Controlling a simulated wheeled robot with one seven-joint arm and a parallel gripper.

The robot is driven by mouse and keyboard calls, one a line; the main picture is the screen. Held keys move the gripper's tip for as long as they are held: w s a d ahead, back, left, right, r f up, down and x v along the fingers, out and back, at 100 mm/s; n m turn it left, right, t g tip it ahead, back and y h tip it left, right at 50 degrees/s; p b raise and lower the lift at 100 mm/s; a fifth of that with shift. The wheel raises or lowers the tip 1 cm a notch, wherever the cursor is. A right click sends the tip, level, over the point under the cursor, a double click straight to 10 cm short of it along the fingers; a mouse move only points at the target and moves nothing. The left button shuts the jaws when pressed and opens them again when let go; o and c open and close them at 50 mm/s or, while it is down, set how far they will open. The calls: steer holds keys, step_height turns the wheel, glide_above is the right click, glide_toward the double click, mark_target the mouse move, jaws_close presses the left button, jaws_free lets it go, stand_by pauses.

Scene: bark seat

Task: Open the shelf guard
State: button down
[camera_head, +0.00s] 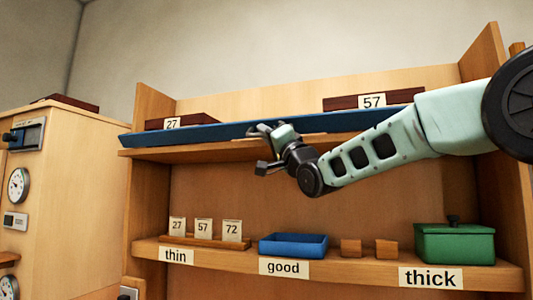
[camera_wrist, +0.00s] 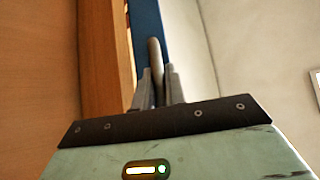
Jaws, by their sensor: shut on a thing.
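The shelf guard is a long blue bar (camera_head: 195,134) across the front of the upper shelf. Its left end reaches past the shelf's left side panel. In the wrist view part of the blue guard (camera_wrist: 147,22) shows at the top. My gripper (camera_head: 262,148) is at the front of the guard, near its middle. In the wrist view my gripper's fingers (camera_wrist: 157,78) are closed around a slim grey handle (camera_wrist: 155,52), which lies close to the blue guard. The handle is mostly hidden by the gripper in the head view.
Dark boxes marked 27 (camera_head: 182,122) and 57 (camera_head: 374,99) sit behind the guard. A cabinet with dials (camera_head: 70,180) stands at the left.

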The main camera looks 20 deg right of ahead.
steer(key=f+n+g+y+b, duration=0.1)
steer(key=n+y+b, duration=0.1)
steer(key=n+y, duration=0.1)
steer(key=f+n+g+y+b, duration=0.1)
steer(key=n+y+b, duration=0.1)
steer(key=n+y, duration=0.1)
steer(key=f+n+g+y+b, duration=0.1)
steer(key=n+y+b, duration=0.1)
steer(key=n+y, duration=0.1)
steer(key=shift+w+d+n, duration=0.2)
steer(key=shift+w+n, duration=0.05)
steer(key=shift+n, duration=0.65)
steer(key=n+g+y, duration=0.2)
steer(key=n+g, duration=0.1)
steer(key=n, duration=0.1)
steer(key=n+g+y, duration=0.2)
steer(key=n+g, duration=0.2)
steer(key=w+f+n+g+y+b, duration=0.1)
steer(key=n+g+y, duration=0.1)
steer(key=n+g, duration=0.1)
steer(key=shift+d+f+n+y, duration=0.1)
steer(key=shift+d+n+y, duration=0.25)
steer(key=shift+n, duration=0.35)
steer(key=shift+n+g, duration=0.3)
steer(key=shift+g, duration=0.2)
steer(key=c, duration=1.5)
jaws_free()
steer(key=shift+o, duration=0.2)
